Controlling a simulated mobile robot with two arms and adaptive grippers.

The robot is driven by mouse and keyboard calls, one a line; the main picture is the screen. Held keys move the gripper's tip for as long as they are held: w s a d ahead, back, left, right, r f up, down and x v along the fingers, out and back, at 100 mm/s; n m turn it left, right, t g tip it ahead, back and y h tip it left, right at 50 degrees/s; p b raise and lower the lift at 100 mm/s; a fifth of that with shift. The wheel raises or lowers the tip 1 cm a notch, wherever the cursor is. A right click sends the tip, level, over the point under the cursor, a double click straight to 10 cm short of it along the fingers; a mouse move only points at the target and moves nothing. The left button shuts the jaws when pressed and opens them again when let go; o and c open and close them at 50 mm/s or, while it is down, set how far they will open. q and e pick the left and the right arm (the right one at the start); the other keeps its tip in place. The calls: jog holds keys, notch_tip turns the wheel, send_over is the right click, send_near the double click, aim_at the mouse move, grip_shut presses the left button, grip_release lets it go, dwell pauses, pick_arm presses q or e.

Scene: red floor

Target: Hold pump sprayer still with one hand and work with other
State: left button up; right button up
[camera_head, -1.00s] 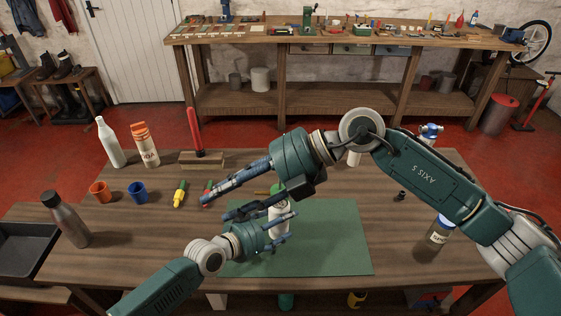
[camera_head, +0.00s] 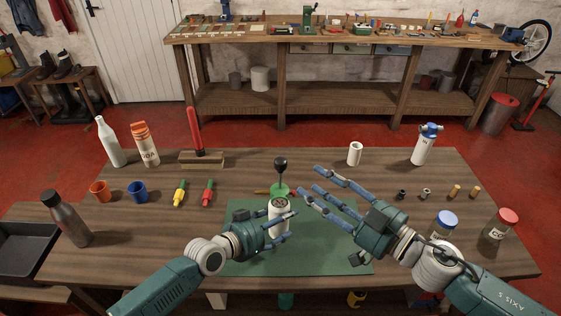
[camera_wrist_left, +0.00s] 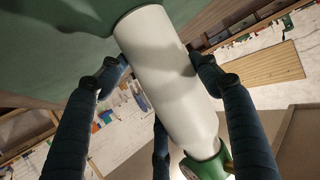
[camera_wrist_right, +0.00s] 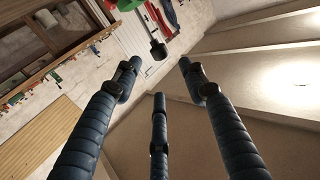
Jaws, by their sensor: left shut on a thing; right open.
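The pump sprayer, a white bottle (camera_head: 278,213) with a green collar and a black knob (camera_head: 281,163) on top, stands upright on the green mat (camera_head: 340,250). My left gripper (camera_head: 282,226) is shut on the bottle's body; the left wrist view shows its fingers around the white bottle (camera_wrist_left: 170,65), with the green collar (camera_wrist_left: 207,162) beyond. My right gripper (camera_head: 308,183) is open and empty, right of the sprayer's upper part, its fingers pointing up-left. The right wrist view shows the black knob (camera_wrist_right: 158,50) beyond its spread fingers, apart from them.
A blue-topped white bottle (camera_head: 423,150), a white cylinder (camera_head: 355,153) and jars with blue (camera_head: 445,218) and red (camera_head: 508,216) lids are at right.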

aim_at(286, 165)
jog(key=x, duration=1.1)
jog(key=shift+w+a, duration=0.25)
jog(key=shift+a, duration=0.05)
jog(key=shift+c, duration=0.5)
